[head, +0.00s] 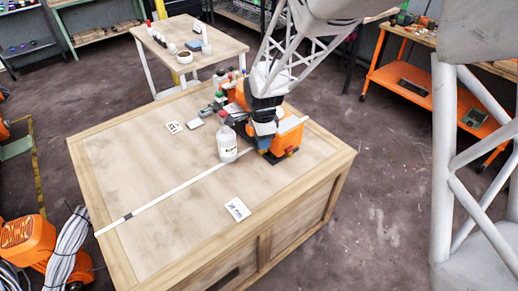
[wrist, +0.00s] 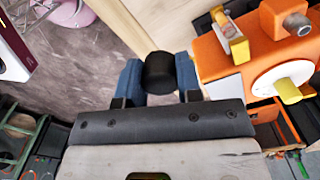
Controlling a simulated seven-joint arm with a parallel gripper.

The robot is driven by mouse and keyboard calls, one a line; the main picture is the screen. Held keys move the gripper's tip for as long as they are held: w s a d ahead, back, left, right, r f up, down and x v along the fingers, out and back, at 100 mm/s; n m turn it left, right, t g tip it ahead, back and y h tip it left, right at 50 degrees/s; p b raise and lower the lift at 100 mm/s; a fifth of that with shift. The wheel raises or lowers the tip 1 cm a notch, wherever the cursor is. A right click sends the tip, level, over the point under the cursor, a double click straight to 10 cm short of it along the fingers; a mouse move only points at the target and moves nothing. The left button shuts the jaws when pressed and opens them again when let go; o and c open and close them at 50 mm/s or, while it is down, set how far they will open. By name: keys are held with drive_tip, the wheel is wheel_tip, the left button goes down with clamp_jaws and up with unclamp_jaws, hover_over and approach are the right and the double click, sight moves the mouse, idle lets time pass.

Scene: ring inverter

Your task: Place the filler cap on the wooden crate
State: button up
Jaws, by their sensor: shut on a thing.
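The filler cap looks to be the black cylinder (wrist: 160,72) between the two blue fingers of my gripper (wrist: 159,76) in the wrist view. My gripper is shut on it. In the head view my gripper (head: 264,134) is at the orange machine on the right part of the wooden crate (head: 125,170), and I cannot make out the cap there. The crate is a large box with a pale, flat top. In the wrist view the orange machine (wrist: 212,58) is just right of the cap, with a white disc and yellow knob.
Small items crowd behind the bottle. The left and front of the top are mostly clear.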

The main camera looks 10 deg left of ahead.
drive_tip(key=s+f+n, duration=0.3)
drive_tip(key=s+f, duration=0.1)
drive_tip(key=f, duration=0.1)
drive_tip(key=s+d+f+n, duration=0.1)
drive_tip(key=s+f+n, duration=0.2)
drive_tip(key=s+f, duration=0.1)
drive_tip(key=s+d+f+n, duration=0.1)
drive_tip(key=s+f+n, duration=0.1)
drive_tip(key=s+f, duration=0.2)
drive_tip(key=shift+s+d+f+n, duration=0.1)
drive_tip(key=shift+f+n, duration=0.1)
drive_tip(key=shift+f, duration=0.2)
drive_tip(key=shift+s+d+f+n, duration=0.1)
drive_tip(key=shift+f+n, duration=0.1)
drive_tip(key=shift+f, duration=0.2)
drive_tip(key=shift+w, duration=0.1)
hover_over(251, 176)
drive_tip(key=shift+f, duration=0.7)
drive_tip(key=shift+f, duration=0.15)
drive_tip(key=shift+f, duration=1.65)
drive_tip(key=shift+f, duration=0.15)
drive_tip(key=o, duration=1)
drive_tip(key=shift+c, duration=0.2)
drive_tip(key=shift+r, duration=0.2)
wheel_tip(251, 176, up, 12)
